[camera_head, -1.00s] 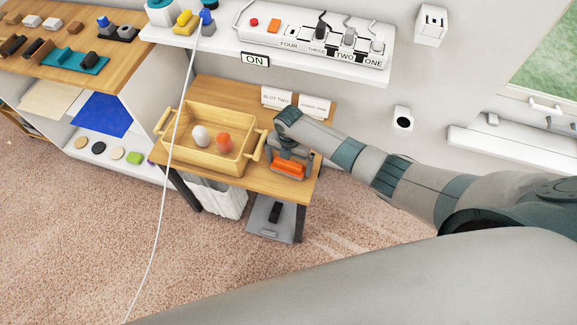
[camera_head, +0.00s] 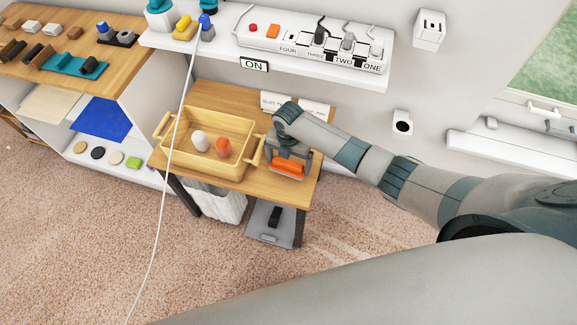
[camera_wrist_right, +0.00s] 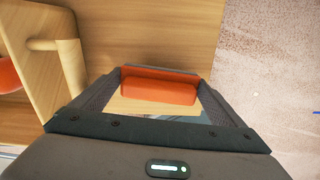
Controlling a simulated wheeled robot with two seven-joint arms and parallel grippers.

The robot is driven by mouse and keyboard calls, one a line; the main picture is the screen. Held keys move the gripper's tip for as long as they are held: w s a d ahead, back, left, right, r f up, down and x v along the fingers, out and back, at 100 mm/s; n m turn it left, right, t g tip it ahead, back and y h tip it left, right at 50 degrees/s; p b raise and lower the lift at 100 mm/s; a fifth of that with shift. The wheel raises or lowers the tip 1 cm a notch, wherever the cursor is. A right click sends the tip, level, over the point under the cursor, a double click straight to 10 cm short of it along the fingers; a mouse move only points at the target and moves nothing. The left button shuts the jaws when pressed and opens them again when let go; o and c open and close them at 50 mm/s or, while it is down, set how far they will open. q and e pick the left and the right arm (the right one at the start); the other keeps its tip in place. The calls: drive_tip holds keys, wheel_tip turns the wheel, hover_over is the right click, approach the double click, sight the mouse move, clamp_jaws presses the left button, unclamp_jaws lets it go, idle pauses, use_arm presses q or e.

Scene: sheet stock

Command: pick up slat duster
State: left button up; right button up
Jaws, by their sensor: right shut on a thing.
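The slat duster appears to be the orange, bar-shaped thing (camera_head: 288,169) at the right end of the small wooden table (camera_head: 262,190). My right gripper (camera_head: 288,158) is above it, pointing down, and is shut on it. In the right wrist view the orange bar (camera_wrist_right: 158,88) sits between the two dark fingers of the gripper (camera_wrist_right: 160,80), with wood behind it. I cannot tell whether the bar touches the tabletop. My left gripper is not in view.
A wooden basket (camera_head: 246,128) with a white and an orange item stands left of the gripper; its handle is close. White labels (camera_head: 313,107) stand behind. A shelf with a power strip (camera_head: 270,45) hangs above. A white cable (camera_head: 172,155) crosses in front.

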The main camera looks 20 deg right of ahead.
sight(292, 165)
wheel_tip(292, 165, up, 15)
drive_tip(key=b, duration=0.1)
drive_tip(key=shift+f+b, duration=0.15)
drive_tip(key=shift+b, duration=0.15)
idle(0.4)
drive_tip(key=s+d+r+m, duration=0.1)
drive_tip(key=s+r+m, duration=0.1)
drive_tip(key=s+m, duration=0.6)
drive_tip(key=s+d+r+m, duration=0.2)
drive_tip(key=s+m, duration=0.5)
drive_tip(key=m, duration=1.3)
drive_tip(key=shift+s+d+r+b, duration=0.2)
drive_tip(key=shift+s+r+b, duration=0.2)
drive_tip(key=shift+r, duration=0.3)
drive_tip(key=shift+d, duration=0.15)
